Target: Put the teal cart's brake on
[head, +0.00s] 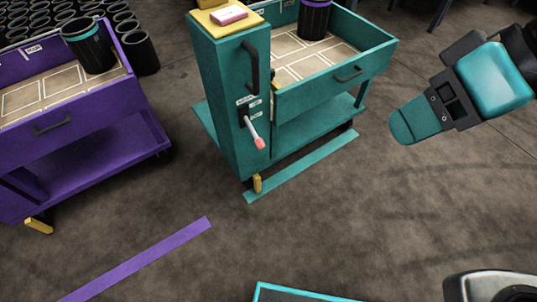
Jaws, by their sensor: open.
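The teal cart (228,110) stands at the upper middle, with a tall column at its near left end. On the column, a white lever with a pink-red tip (259,142) hangs from a dark slot plate, slanting down and right. Small labels (246,101) sit by the plate, too small to read. A yellow pedal (257,184) stands roughly upright at the column's foot. My gripper (408,122) is right of the cart, apart from it. Its teal fingers overlap in this view, so the gap between them is hidden. Nothing shows in it.
A purple cart (95,190) stands at the left; its yellow pedal (38,226) sticks out low. A teal floor strip (300,168) runs along the teal cart, and a purple strip (140,260) lies nearer. Black sleeves (138,52) stand behind.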

